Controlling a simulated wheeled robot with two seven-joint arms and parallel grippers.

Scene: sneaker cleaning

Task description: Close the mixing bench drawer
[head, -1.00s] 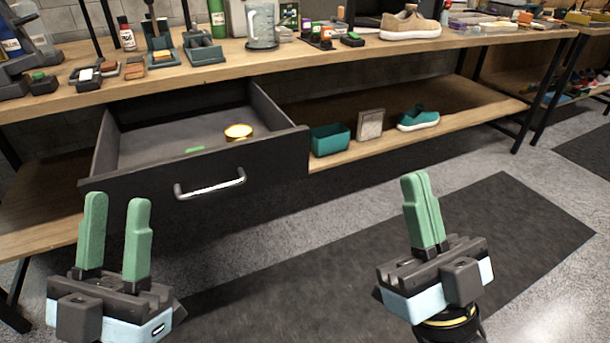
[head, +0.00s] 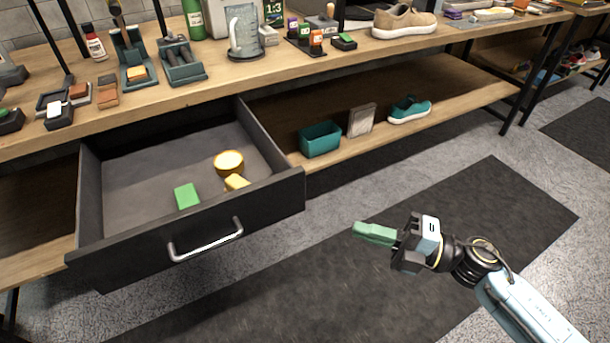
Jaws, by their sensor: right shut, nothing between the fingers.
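The mixing bench drawer (head: 130,251) is pulled well out from under the bench top. Its dark front carries a silver bar handle (head: 206,242). Inside lie a round gold-lidded tin (head: 229,162), a green block (head: 187,196) and a yellow block (head: 237,182), partly hidden by the drawer front. My right gripper (head: 358,231) is shut and empty, to the right of the drawer and apart from it, with its green fingers pointing left toward the drawer. My left gripper is out of the picture.
The bench top (head: 220,86) holds bottles, a glass pitcher (head: 243,32), brush holders and a beige sneaker (head: 404,23). The lower shelf (head: 450,96) holds a teal bin (head: 320,139) and a teal shoe (head: 409,109). The floor mat (head: 330,290) before the drawer is clear.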

